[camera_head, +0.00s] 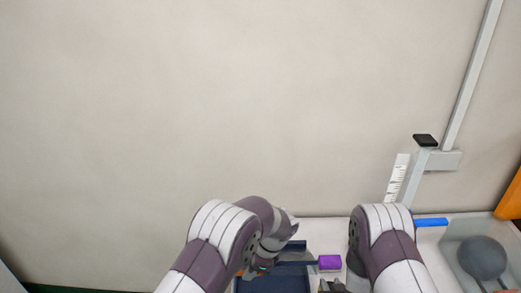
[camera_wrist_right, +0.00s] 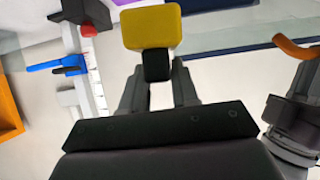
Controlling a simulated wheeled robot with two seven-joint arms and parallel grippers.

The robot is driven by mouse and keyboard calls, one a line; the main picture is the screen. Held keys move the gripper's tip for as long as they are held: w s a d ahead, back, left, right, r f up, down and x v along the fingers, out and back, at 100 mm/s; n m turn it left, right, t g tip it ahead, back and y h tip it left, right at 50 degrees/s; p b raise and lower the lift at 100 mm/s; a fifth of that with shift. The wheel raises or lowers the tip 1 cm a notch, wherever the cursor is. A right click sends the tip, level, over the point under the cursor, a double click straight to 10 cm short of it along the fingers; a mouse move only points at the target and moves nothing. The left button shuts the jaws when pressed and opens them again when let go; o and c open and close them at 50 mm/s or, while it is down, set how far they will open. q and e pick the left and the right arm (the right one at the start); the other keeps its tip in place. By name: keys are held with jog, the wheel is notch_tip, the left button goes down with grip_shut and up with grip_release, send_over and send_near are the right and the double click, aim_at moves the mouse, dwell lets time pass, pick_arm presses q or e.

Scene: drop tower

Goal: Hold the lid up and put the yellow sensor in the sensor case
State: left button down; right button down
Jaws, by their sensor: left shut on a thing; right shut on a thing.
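The yellow sensor (camera_wrist_right: 151,27) is a yellow block with a dark lower part. My right gripper (camera_wrist_right: 158,72) is shut on that dark part in the right wrist view. In the head view my right gripper (camera_head: 330,286) is mostly hidden by its arm at the bottom edge. The dark blue sensor case (camera_head: 274,285) is partly visible below my left gripper (camera_head: 262,269). My left gripper is shut on the lid, whose orange curved handle (camera_wrist_right: 296,48) shows in the right wrist view. My left arm hides most of the lid. The sensor appears outside the case.
A purple block (camera_head: 330,262) lies right of the case. A grey post with a white scale (camera_head: 397,178) and a black cap stands at the right. A clear-sided bin with a grey ball (camera_head: 482,257) and an orange object (camera_head: 510,200) are further right.

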pick_arm(q)
jog(key=shift+w, duration=0.1)
